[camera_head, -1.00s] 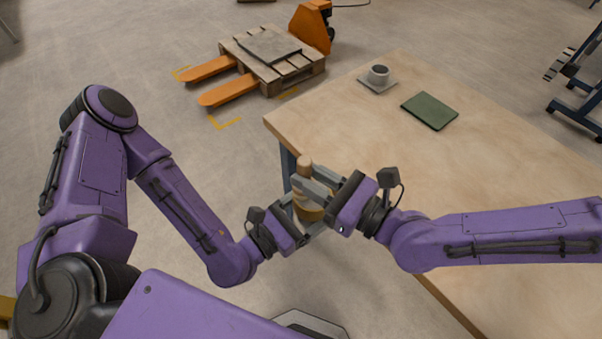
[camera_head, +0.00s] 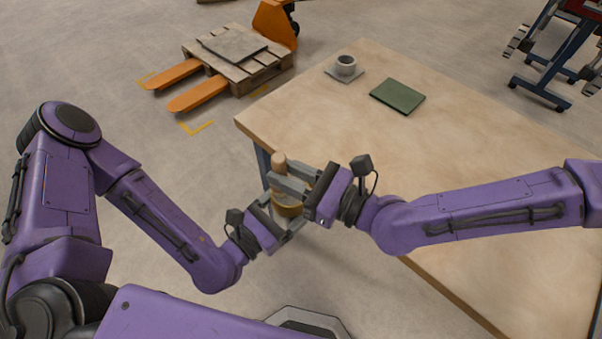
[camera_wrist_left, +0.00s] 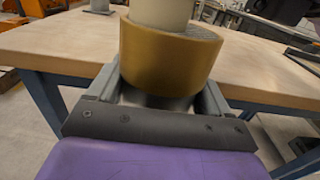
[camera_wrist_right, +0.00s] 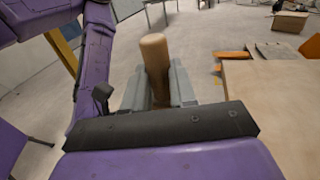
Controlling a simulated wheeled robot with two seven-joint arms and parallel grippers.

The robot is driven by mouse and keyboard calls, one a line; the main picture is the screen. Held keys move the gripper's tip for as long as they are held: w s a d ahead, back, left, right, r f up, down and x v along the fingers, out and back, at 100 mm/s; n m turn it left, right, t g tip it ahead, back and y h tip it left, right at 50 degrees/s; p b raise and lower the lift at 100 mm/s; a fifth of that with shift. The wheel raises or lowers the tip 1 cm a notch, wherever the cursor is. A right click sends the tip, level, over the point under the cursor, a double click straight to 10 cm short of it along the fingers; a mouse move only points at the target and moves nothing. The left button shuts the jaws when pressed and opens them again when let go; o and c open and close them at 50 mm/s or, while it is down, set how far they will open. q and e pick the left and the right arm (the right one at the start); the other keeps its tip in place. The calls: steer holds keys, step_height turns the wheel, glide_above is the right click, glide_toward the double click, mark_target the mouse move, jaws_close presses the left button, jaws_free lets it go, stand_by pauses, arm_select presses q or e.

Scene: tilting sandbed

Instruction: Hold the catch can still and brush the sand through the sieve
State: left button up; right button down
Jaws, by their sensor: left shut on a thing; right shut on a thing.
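A brass-coloured sieve (camera_wrist_left: 170,58) stands upright in the left wrist view, with the grey catch can (camera_wrist_left: 155,100) partly visible below it. My left gripper (camera_wrist_left: 158,92) is shut on the can, one finger on each side. The brush's pale lower part (camera_wrist_left: 160,12) comes down into the sieve's top, and its tip and the sand are hidden. My right gripper (camera_wrist_right: 158,88) is shut on the brush's wooden handle (camera_wrist_right: 155,60), which stands nearly upright. In the head view the handle (camera_head: 279,163) shows above the sieve (camera_head: 290,211), with both grippers close together.
The wooden table (camera_head: 450,170) lies right of and behind the grippers, its left corner close by. On it are a cup (camera_head: 345,65) on a small square base and a flat green item (camera_head: 398,96). An orange pallet truck (camera_head: 273,24) with a pallet stands on the floor beyond.

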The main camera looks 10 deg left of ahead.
steer(key=shift+s+a, duration=0.1)
steer(key=shift+a, duration=1.15)
steer(key=shift+a+r, duration=0.2)
steer(key=shift+a, duration=0.05)
step_height(320, 180, up, 8)
steer(key=shift+f, duration=0.15)
steer(key=shift+d, duration=0.1)
arm_select(q)
steer(key=o, duration=1.2)
steer(key=shift+c, duration=0.2)
